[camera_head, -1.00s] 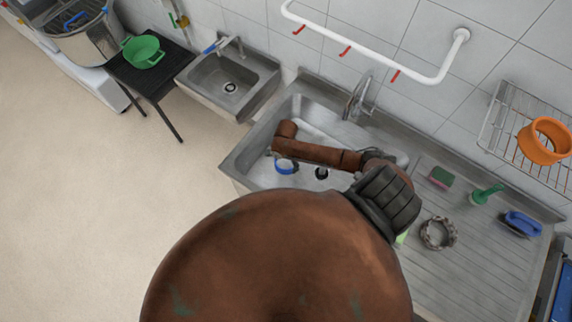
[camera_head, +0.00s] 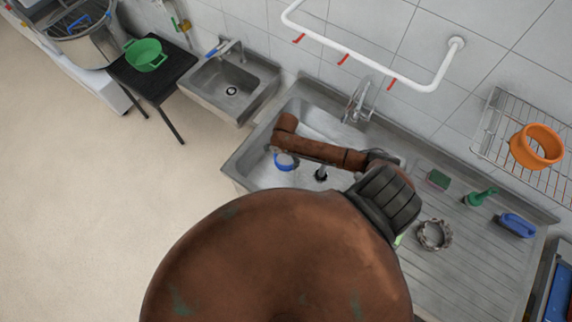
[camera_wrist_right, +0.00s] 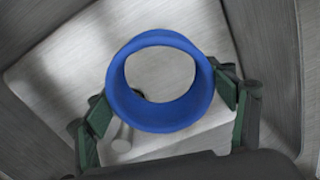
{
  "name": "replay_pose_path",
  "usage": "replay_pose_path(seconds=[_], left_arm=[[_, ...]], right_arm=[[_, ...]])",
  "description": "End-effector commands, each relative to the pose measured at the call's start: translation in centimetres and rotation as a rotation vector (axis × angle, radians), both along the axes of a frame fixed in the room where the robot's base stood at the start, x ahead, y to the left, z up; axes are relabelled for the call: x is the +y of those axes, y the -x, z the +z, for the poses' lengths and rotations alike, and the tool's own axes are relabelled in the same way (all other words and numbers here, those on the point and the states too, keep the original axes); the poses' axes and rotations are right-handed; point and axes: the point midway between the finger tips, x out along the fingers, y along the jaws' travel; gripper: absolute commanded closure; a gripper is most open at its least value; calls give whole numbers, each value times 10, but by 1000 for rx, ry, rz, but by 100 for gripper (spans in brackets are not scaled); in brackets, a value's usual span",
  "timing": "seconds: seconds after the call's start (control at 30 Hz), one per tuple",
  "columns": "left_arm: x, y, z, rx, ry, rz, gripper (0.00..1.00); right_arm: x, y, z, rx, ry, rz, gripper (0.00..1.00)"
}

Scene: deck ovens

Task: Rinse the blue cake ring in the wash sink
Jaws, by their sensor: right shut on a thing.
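The blue cake ring (camera_head: 287,162) is inside the large steel wash sink (camera_head: 243,156), towards its left side. My right arm reaches over the basin, and its gripper is mostly hidden behind the arm in the head view. In the right wrist view, the gripper (camera_wrist_right: 164,103) is shut on the blue cake ring (camera_wrist_right: 160,120), with a green-padded finger on either side. The ring's open middle faces the camera, with the basin floor visible through it. The sink's tap (camera_head: 357,103) stands at the back wall. My left gripper is not in view.
The drainboard on the right holds a grey fluted ring (camera_head: 434,235), a sponge (camera_head: 438,180), a green brush (camera_head: 481,197) and a blue-handled scrubber (camera_head: 517,225). A small hand sink (camera_head: 232,90) is at left.

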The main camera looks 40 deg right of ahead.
Motion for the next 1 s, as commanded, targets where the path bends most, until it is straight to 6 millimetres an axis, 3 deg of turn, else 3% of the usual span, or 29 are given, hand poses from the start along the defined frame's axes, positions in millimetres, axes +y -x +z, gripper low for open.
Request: replay_pose_path(seconds=[0.5,1.0], left_arm=[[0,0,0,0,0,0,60],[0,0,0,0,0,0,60]], right_arm=[[0,0,39,0,0,0,50],[0,0,43,0,1,0,50]])
